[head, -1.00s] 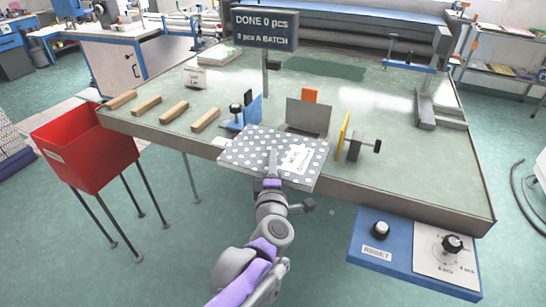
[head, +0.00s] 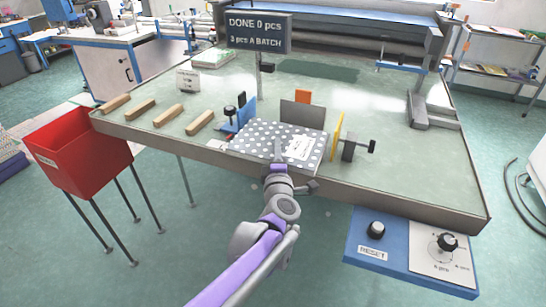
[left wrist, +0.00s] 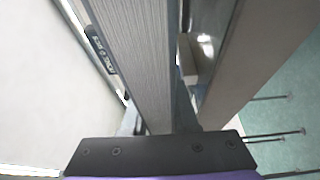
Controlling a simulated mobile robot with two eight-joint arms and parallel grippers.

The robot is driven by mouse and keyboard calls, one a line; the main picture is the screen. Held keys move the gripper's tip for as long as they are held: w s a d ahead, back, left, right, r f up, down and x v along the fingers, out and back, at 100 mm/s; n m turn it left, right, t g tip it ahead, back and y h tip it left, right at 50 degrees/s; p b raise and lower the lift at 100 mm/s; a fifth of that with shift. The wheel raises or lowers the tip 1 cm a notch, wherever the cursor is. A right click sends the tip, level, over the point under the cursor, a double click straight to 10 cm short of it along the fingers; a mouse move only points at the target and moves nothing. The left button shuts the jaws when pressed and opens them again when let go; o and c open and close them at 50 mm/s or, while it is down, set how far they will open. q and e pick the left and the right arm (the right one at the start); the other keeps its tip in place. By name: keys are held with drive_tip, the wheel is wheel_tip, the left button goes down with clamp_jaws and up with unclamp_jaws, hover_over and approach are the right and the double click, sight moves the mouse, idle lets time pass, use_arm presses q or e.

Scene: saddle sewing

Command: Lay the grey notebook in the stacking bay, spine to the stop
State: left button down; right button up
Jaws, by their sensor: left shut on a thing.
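The grey notebook (head: 262,136) has white dots and a white label. My left gripper (head: 278,156) is shut on its near edge; the left wrist view shows the page block (left wrist: 140,60) between the fingers. The notebook lies roughly flat over the table's front edge, in the mouth of the stacking bay. The bay has a blue guide (head: 240,115) on the left, a grey upright stop plate (head: 301,114) at the back and a yellow plate (head: 336,138) on the right. I cannot tell whether the notebook touches the stop or the bay floor. My right gripper is out of view.
Several wooden bars (head: 168,115) lie left of the bay. A clamp knob (head: 371,146) stands right of the yellow plate. A sign (head: 257,33) rises behind. A red bin (head: 80,160) stands left, and a blue RESET panel (head: 373,252) hangs at front right. The table's right side is clear.

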sight(283, 142)
use_arm(q)
drive_tip(key=w, duration=0.1)
drive_tip(key=w+d, duration=0.1)
drive_tip(key=w, duration=0.2)
drive_tip(key=shift+w+d+f, duration=0.15)
drive_tip(key=shift+w+d, duration=0.1)
drive_tip(key=shift+w+f, duration=0.15)
drive_tip(key=shift+w, duration=0.1)
drive_tip(key=shift+s+f+b, duration=0.1)
drive_tip(key=shift+f+b, duration=0.25)
drive_tip(key=shift+f, duration=0.25)
drive_tip(key=shift+f, duration=0.25)
drive_tip(key=c, duration=0.6)
unclamp_jaws()
drive_tip(key=shift+f, duration=0.2)
drive_tip(key=shift+s, duration=0.15)
drive_tip(key=s+a, duration=0.3)
drive_tip(key=s, duration=0.6)
idle(0.8)
